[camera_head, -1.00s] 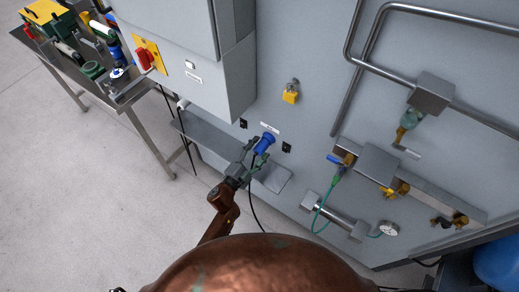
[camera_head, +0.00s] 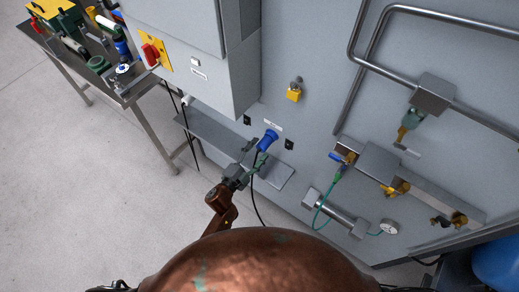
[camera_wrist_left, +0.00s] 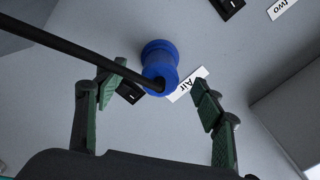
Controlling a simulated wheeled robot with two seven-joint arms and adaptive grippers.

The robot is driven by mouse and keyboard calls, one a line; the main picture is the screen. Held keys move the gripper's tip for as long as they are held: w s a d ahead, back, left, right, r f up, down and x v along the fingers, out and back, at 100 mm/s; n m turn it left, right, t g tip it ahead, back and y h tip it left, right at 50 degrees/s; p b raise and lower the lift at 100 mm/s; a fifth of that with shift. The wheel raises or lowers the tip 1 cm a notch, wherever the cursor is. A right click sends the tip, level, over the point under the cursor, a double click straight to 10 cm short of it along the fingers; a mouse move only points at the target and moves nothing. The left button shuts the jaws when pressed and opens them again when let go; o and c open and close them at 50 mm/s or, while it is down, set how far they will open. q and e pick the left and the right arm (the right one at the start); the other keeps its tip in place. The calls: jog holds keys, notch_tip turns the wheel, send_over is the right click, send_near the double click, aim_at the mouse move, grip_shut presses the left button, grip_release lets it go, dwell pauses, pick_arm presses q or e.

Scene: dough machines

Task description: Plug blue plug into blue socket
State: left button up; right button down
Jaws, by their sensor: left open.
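The blue plug (camera_head: 268,139) sits against the grey machine wall beside a small white label, with a black cable hanging from its near end. It also shows in the left wrist view (camera_wrist_left: 160,58), standing out from the wall near the label "Air". No separate blue socket shows; the plug covers the wall behind it. My left gripper (camera_head: 258,160) is open just in front of the plug. In the left wrist view its green-padded fingers (camera_wrist_left: 158,84) are spread on either side of the plug's cable end, apart from it. My right gripper is not in view.
A grey shelf (camera_head: 212,137) juts out below the plug. Valves with a green hose (camera_head: 325,207) and a steel pipe (camera_head: 348,85) are to the right. A cluttered work table (camera_head: 130,92) stands at the left. Open floor lies between.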

pick_arm(q)
jog(key=shift+s+a, duration=0.2)
jog(key=shift+s+a, duration=0.2)
jog(key=shift+s, duration=0.1)
jog(key=shift+s+a, duration=0.1)
jog(key=shift+s, duration=0.05)
jog(key=v, duration=1.2)
dwell(1.1)
